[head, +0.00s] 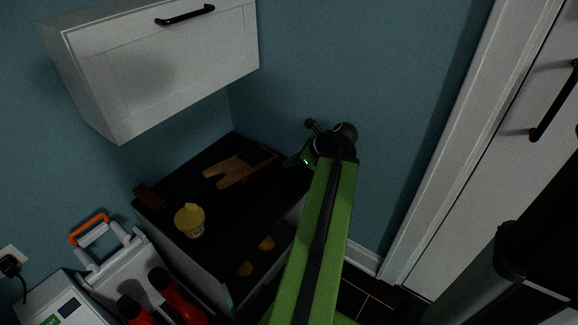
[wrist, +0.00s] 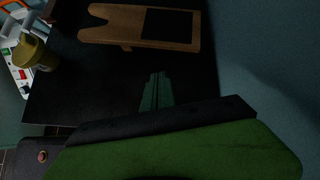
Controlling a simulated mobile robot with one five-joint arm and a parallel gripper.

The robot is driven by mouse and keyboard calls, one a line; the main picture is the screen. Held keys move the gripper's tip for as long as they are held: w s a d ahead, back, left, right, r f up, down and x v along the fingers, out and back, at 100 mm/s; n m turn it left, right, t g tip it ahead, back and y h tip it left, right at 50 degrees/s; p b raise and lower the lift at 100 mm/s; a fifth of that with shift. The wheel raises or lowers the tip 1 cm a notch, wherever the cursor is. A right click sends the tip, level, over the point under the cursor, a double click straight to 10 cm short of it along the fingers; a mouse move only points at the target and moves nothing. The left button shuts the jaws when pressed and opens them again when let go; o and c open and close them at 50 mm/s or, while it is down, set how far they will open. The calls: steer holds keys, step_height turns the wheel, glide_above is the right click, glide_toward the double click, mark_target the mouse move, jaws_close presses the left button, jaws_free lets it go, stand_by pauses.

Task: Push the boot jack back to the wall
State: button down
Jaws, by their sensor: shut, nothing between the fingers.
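The boot jack (head: 226,174) is a flat wooden board with a notched end and a dark pad on its other end. It lies on the black cabinet top (head: 225,212), with the padded end toward the teal wall (head: 285,75). In the wrist view the boot jack (wrist: 112,32) lies across the top of the picture, and a narrow dark strip shows between its padded end and the wall (wrist: 265,60). My gripper (head: 292,161) is at the right of the cabinet top, apart from the board. The wrist view shows its fingers (wrist: 157,78) together and empty, below the board.
A yellow container (head: 190,220) stands on the cabinet's front left, with a dark red-brown block (head: 149,199) behind it. A white wall cabinet (head: 160,75) hangs above left. Yellow items (head: 266,243) sit on a lower shelf. A white door (head: 500,190) is at right.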

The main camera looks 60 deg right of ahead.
mark_target(262, 168)
steer(key=b+x, duration=0.2)
steer(key=x, duration=0.1)
steer(key=b+x, duration=0.2)
steer(key=x, duration=0.1)
steer(key=shift+f, duration=0.45)
steer(key=shift+w+a+r+p, duration=0.1)
steer(key=shift+w+r+p, duration=0.1)
steer(key=shift+w, duration=0.85)
steer(key=shift+w+a+r+p, duration=0.1)
steer(key=shift+w+p, duration=0.1)
steer(key=shift+w, duration=0.85)
